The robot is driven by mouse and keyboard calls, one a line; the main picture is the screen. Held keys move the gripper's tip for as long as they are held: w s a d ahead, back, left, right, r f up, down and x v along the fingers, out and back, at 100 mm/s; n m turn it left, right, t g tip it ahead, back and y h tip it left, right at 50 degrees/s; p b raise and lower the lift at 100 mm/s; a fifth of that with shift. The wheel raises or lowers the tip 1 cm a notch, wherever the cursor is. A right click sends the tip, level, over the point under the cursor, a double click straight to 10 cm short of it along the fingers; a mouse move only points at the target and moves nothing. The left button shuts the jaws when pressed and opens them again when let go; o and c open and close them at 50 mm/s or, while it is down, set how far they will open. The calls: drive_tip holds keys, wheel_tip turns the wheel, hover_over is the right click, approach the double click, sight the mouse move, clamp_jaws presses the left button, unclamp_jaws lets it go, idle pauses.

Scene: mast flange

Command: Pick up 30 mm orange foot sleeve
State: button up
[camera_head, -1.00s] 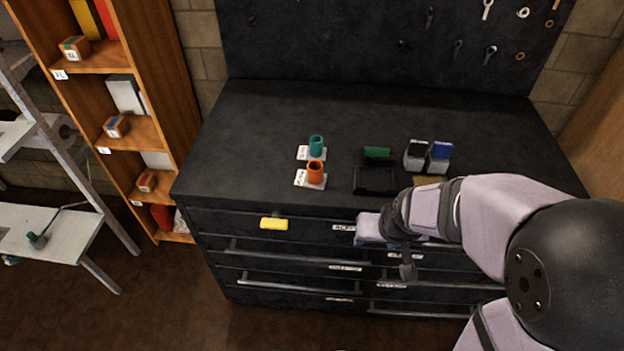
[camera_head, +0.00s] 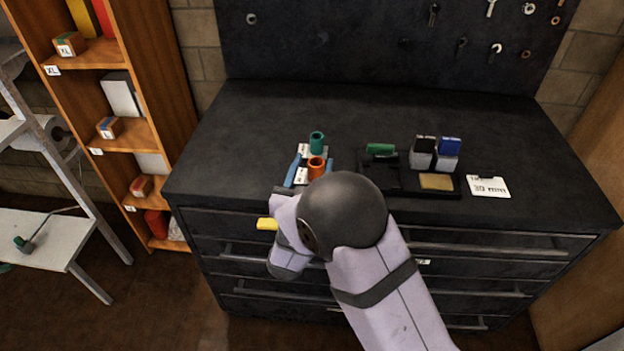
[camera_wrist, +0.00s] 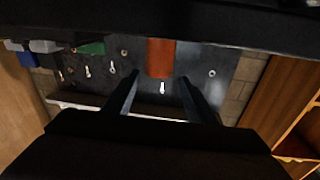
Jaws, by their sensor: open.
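The orange foot sleeve (camera_head: 316,168) stands upright on the dark cabinet top, beside a white label card. My gripper (camera_head: 312,162) is open, with one blue-looking finger on each side of the sleeve in the head view. In the wrist view, the orange sleeve (camera_wrist: 160,57) shows between the two spread fingers of my gripper (camera_wrist: 160,77). Clear gaps show on both sides there. How far the fingers reach along the sleeve is hard to tell. My wrist hides part of the area in front of the sleeve.
A teal sleeve (camera_head: 316,142) stands close behind the orange one. A black tray (camera_head: 387,179) with a green piece, grey blocks with black and blue tops (camera_head: 449,150) and a white card (camera_head: 489,187) lie to the right.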

drive_tip(key=shift+s+d+f+p, duration=0.1)
drive_tip(key=shift+s+d+p, duration=0.2)
drive_tip(key=shift+d+p, duration=0.1)
drive_tip(key=shift+a+f+n, duration=0.1)
drive_tip(key=shift+f+n, duration=0.15)
drive_tip(key=shift+n, duration=0.05)
drive_tip(key=shift+w+p, duration=0.35)
drive_tip(key=shift+w, duration=0.5)
drive_tip(key=shift+w+d+f+p, duration=0.1)
drive_tip(key=shift+w+p, duration=0.45)
drive_tip(key=shift+w, duration=0.85)
drive_tip(key=shift+w+d+f+p, duration=0.1)
drive_tip(key=shift+w+p, duration=0.45)
drive_tip(key=shift+w, duration=0.85)
drive_tip(key=shift+r, duration=0.1)
clamp_jaws()
